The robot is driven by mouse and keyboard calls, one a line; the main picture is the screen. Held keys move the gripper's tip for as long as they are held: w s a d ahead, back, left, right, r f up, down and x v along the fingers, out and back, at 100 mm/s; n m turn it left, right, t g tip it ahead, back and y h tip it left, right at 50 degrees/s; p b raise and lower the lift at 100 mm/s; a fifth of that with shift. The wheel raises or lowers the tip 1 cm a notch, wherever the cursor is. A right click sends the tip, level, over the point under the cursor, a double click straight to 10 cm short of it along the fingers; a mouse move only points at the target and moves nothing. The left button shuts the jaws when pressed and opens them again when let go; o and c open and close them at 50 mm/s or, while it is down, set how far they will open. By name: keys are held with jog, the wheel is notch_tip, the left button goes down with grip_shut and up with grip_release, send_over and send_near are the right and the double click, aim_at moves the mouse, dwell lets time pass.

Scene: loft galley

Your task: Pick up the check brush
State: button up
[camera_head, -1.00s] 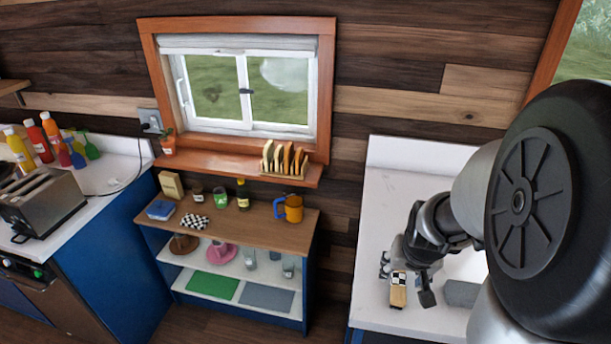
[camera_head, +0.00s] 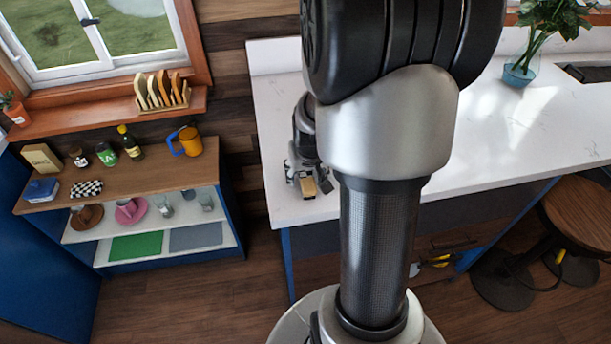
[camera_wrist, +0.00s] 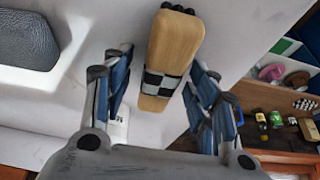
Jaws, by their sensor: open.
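The check brush (camera_wrist: 174,50) is a pale wooden block with a black-and-white checkered band and dark bristle tips at its far end. In the wrist view it lies on the white counter, between the two blue-padded fingers of my gripper (camera_wrist: 160,82). The fingers are spread, with a gap on each side of the brush. In the head view the brush (camera_head: 307,186) is small, near the counter's left front corner, just below my gripper (camera_head: 304,172). My arm hides part of the counter there.
A dark grey block (camera_wrist: 24,38) lies left of the brush in the wrist view. A low shelf (camera_head: 135,186) with a mug and bottles stands left, across a floor gap. A stool (camera_head: 585,215) stands right.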

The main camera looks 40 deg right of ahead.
jog(key=shift+f+b, duration=0.2)
jog(key=shift+b, duration=0.1)
jog(key=shift+c, duration=0.3)
jog(key=shift+s+f, duration=0.1)
jog(key=shift+s, duration=0.05)
jog(key=c, duration=1.1)
jog(key=shift+a, duration=0.1)
notch_tip(320, 180, up, 21)
jog(key=p, duration=0.6)
jog(key=shift+f, duration=0.15)
